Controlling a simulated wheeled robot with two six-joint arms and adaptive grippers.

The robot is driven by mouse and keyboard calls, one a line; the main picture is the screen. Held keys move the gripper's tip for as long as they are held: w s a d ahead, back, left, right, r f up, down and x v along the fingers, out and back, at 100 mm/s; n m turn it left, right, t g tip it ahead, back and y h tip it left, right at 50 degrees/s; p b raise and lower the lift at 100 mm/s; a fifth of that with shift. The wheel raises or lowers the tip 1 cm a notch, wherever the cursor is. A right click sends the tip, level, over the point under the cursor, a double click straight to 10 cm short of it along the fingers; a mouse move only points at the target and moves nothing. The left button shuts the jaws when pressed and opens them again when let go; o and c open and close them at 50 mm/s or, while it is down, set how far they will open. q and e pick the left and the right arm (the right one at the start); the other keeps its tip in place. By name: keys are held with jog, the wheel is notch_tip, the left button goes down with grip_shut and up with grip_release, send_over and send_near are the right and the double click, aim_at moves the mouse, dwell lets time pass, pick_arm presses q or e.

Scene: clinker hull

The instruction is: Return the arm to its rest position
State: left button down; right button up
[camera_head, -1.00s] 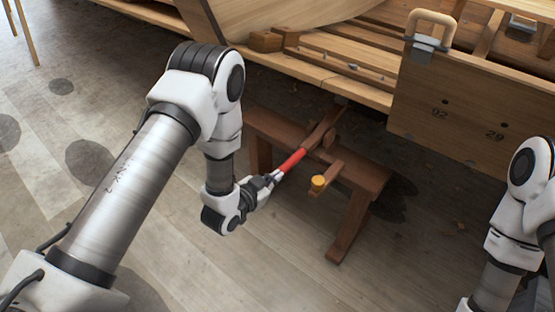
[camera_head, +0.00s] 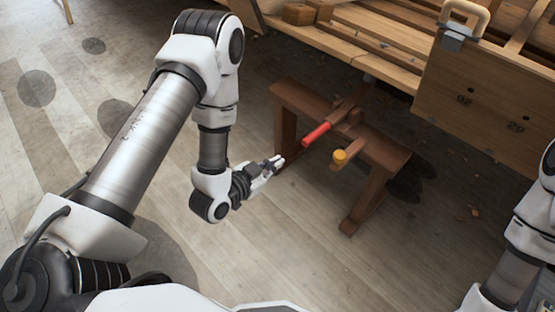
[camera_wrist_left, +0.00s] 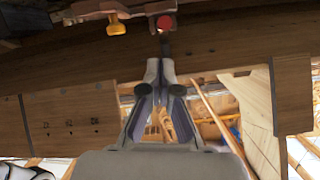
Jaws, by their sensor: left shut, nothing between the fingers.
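My left gripper (camera_head: 276,163) is shut and empty, just left of the red handle (camera_head: 316,134) and apart from it. The gripper also shows in the left wrist view (camera_wrist_left: 159,66), with the round end of the red handle (camera_wrist_left: 165,23) beyond its tips. The red handle belongs to a wooden tool lying on a low brown bench (camera_head: 290,96). My left arm is bent at the elbow and reaches down over the floor. Only links of my right arm show at the right edge; its gripper is out of view.
A yellow-ended wooden peg (camera_head: 340,156) sticks out from the bench, right of the red handle. A wooden hull (camera_head: 375,55) and a numbered board with a clamp (camera_head: 480,95) stand behind. The plank floor (camera_head: 270,240) in front is clear.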

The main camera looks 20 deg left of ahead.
pick_arm(q)
jog(key=s+a+f+n+g+y, duration=0.25)
jog(key=s+f+g, duration=0.55)
jog(key=s+f, duration=0.4)
jog(key=s+a+n+g+y, duration=0.15)
jog(key=s+n+g, duration=0.35)
jog(key=s, duration=0.6)
notch_tip(320, 180, up, 16)
jog(key=m+p, duration=0.1)
jog(key=p, duration=1.7)
jog(key=shift+g, duration=0.3)
